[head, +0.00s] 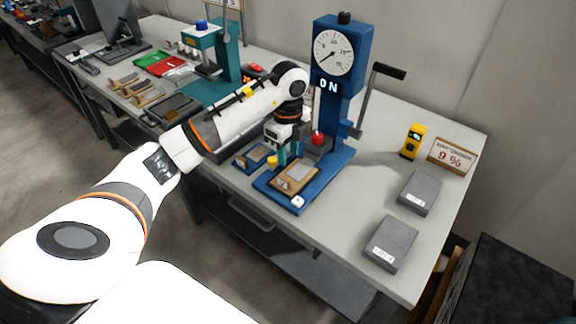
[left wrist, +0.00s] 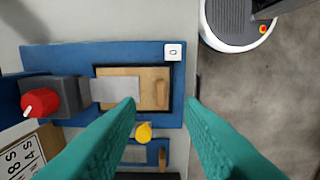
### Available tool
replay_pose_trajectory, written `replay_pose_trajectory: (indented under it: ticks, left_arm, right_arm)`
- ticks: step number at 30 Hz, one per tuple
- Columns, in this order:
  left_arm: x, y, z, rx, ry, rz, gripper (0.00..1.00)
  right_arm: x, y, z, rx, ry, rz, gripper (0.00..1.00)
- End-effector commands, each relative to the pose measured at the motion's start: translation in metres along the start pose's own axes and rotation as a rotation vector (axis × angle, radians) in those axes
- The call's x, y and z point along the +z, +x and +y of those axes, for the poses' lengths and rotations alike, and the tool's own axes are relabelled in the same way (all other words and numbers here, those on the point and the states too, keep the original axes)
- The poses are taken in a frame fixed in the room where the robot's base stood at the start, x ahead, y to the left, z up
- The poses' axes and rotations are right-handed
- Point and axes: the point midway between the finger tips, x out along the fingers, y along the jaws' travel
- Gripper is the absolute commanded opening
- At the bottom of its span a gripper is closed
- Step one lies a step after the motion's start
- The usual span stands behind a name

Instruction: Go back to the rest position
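My left arm reaches in from the left, and its gripper (head: 281,160) hangs over the front part of the blue press (head: 335,105). In the left wrist view the two teal fingers (left wrist: 162,103) are spread apart with nothing between them. Below them lies the press's blue base (left wrist: 60,60) with a tan plate (left wrist: 148,90), a grey flat piece on it, a red knob (left wrist: 40,102) and a yellow knob (left wrist: 144,132). The press has a round dial and the word ON. My right gripper is in neither view.
A dark lever (head: 388,72) sticks out right of the press. A teal machine (head: 228,50) and trays are at the back left.

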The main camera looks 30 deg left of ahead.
Motion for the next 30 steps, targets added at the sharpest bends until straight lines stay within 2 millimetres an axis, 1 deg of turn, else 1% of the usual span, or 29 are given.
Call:
replay_pose_trajectory:
  ticks: [3,6,19,22,23,26,29,30]
  left_arm:
    - [0.0,-0.008,0.0,0.0,0.001,-0.001,0.34]
    - [0.0,-0.01,0.0,-0.001,0.001,-0.001,0.34]
    - [0.0,-0.01,0.0,-0.001,0.0,-0.001,0.34]
    - [0.006,-0.007,0.001,0.009,0.018,-0.02,0.34]
    - [0.011,-0.005,0.002,0.018,0.035,-0.039,0.34]
    - [0.049,0.006,0.006,0.08,0.143,-0.167,0.34]
    - [0.113,0.014,0.007,0.21,0.298,-0.4,0.34]
    - [0.143,0.012,0.006,0.281,0.358,-0.514,0.34]
  right_arm:
    - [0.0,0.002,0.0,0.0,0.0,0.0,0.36]
    - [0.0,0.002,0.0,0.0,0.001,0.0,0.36]
    - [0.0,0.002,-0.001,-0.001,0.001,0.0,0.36]
    - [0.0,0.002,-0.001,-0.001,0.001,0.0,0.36]
    - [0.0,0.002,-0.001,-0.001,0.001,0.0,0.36]
    - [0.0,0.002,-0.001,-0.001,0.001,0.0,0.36]
    - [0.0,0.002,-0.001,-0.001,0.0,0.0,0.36]
    - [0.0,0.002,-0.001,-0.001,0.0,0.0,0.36]
